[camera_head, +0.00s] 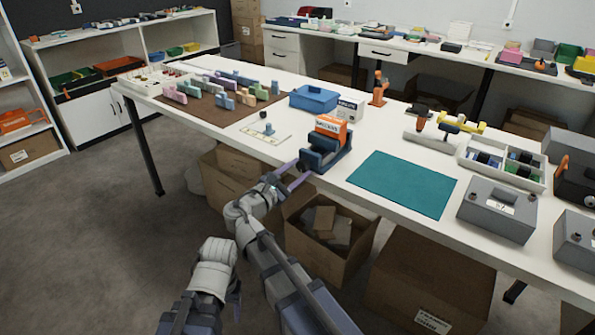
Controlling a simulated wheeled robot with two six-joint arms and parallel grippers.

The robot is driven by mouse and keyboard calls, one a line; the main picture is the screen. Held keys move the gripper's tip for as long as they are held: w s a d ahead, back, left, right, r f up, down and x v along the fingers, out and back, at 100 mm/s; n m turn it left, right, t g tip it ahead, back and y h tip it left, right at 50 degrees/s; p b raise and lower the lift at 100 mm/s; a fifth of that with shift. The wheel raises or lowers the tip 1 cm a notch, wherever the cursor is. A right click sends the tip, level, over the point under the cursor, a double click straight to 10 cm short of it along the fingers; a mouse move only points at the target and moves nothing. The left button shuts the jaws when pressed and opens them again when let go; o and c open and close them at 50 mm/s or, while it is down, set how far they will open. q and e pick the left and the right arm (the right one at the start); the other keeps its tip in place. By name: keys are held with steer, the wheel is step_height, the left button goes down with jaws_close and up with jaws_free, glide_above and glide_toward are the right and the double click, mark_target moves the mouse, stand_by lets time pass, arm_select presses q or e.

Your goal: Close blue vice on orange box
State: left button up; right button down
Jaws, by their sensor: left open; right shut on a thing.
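The blue vice (317,160) stands near the front edge of the white table. The orange box (331,125), with a white label, sits upright between its jaws. I cannot tell whether the jaws touch the box. My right gripper (295,176) is at the front of the vice, shut on what seems to be its handle, which the gripper mostly hides. My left gripper (237,292) is open and empty, low in front of the table and away from the vice. My own arm partly hides it.
A teal mat (403,184) lies right of the vice. A blue tray (314,98) and a white box (350,108) stand behind it. Open cartons (296,236) stand below the table edge. Grey boxes (497,213) are at the right.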

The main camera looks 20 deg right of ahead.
steer(key=m, duration=0.5)
steer(key=shift+m, duration=0.3)
steer(key=m, duration=1)
steer(key=shift+r+m, duration=0.1)
steer(key=shift+m, duration=2.5)
steer(key=shift+c, duration=1.9)
jaws_free()
steer(key=shift+s, duration=0.1)
